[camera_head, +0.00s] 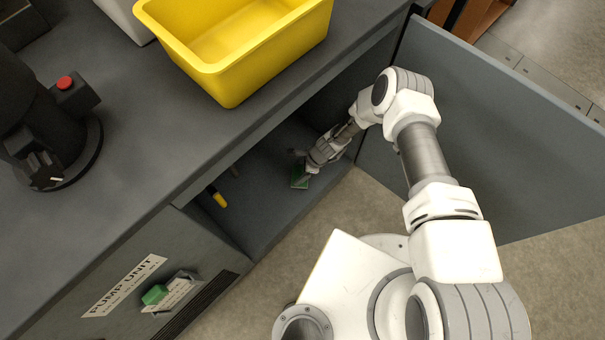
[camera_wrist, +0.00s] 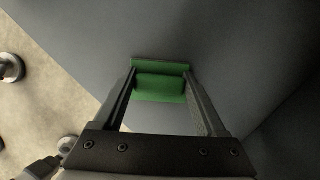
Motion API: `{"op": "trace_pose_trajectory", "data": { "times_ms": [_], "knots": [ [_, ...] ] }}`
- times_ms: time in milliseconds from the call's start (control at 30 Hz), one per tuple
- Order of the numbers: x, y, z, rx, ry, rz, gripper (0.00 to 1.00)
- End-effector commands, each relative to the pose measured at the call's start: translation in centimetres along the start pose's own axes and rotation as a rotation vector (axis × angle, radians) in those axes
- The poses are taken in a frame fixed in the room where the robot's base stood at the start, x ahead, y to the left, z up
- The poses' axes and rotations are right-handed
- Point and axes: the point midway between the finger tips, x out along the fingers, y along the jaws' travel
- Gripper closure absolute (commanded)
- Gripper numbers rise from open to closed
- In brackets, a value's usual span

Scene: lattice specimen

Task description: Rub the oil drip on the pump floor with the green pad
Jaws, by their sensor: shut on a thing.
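The green pad (camera_head: 299,175) is on or just above the grey floor (camera_head: 262,205) inside the open pump cabinet. My gripper (camera_head: 307,168) reaches into the cabinet from the right and is shut on the pad. In the wrist view, the green pad (camera_wrist: 160,84) sits between the two fingers of my gripper (camera_wrist: 160,88). I cannot tell whether the pad touches the floor. No oil drip shows in either view; the pad, gripper or shadow may hide it.
A yellow-handled thing (camera_head: 217,197) lies in the cabinet left of the pad. The open door (camera_head: 500,130) stands right of my arm. A yellow bin (camera_head: 237,50) is on the worktop above. The PUMP UNIT panel (camera_head: 150,290) closes the cabinet front at left.

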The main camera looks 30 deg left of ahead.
Motion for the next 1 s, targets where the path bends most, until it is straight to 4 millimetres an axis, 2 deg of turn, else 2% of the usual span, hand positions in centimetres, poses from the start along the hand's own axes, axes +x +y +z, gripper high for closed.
{"op": "trace_pose_trajectory", "data": {
  "times_ms": [67, 367, 600, 1000],
  "knots": [
    [0.6, -0.5, 0.4, -0.005, 0.001, -0.001, 0.71],
    [0.6, -1.5, 1.5, 0.000, 0.000, -0.001, 0.71],
    [1.6, -2.6, 2.6, -0.004, 0.000, -0.003, 0.71],
    [1.9, -3.9, 4.1, -0.001, 0.001, -0.001, 0.71]
  ]
}}
